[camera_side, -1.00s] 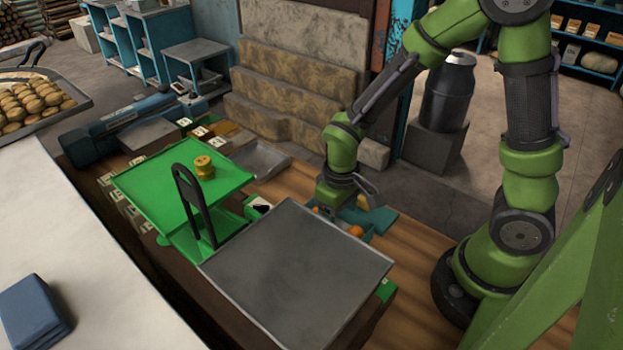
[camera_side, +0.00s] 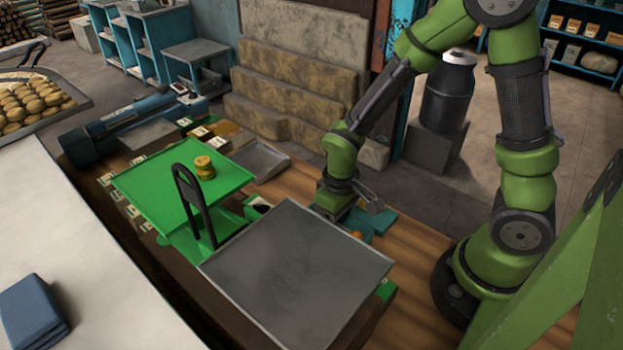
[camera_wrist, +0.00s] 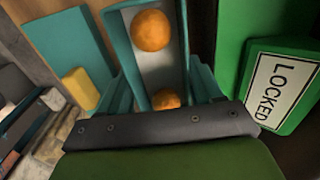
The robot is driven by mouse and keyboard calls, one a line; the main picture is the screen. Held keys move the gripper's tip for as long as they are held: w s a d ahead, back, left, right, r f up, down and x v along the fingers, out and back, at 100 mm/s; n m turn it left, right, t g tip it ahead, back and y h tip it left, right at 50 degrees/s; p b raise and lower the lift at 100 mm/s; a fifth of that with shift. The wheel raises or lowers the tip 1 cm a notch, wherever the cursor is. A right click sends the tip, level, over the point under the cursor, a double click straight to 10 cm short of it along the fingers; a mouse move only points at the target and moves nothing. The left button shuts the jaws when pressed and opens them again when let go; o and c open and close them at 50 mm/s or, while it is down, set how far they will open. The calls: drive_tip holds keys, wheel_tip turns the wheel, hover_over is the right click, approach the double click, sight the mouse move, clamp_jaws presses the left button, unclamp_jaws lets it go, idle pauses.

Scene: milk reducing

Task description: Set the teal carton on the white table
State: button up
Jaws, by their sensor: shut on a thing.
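The teal carton (camera_wrist: 118,42) is an open box with a pale inside, and two oranges (camera_wrist: 152,30) show in it in the wrist view. In the side view the carton (camera_side: 362,223) is mostly hidden behind my gripper and the grey plate. My gripper (camera_side: 338,208) points down at it, low over the wooden bench, and is shut on the carton. The white table (camera_side: 95,270) is at the lower left of the side view, across the bench from my gripper.
A grey plate (camera_side: 300,265) and a green tray (camera_side: 150,185) with a black upright handle and a small yellow stack lie between the carton and the white table. A blue stack (camera_side: 32,312) is on the table. A green "LOCKED" sign (camera_wrist: 282,85) is right of the carton.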

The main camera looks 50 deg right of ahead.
drive_tip(key=shift+f, duration=0.2)
drive_tip(key=o, duration=1.1)
drive_tip(key=shift+c, duration=0.2)
drive_tip(key=shift+a, duration=0.1)
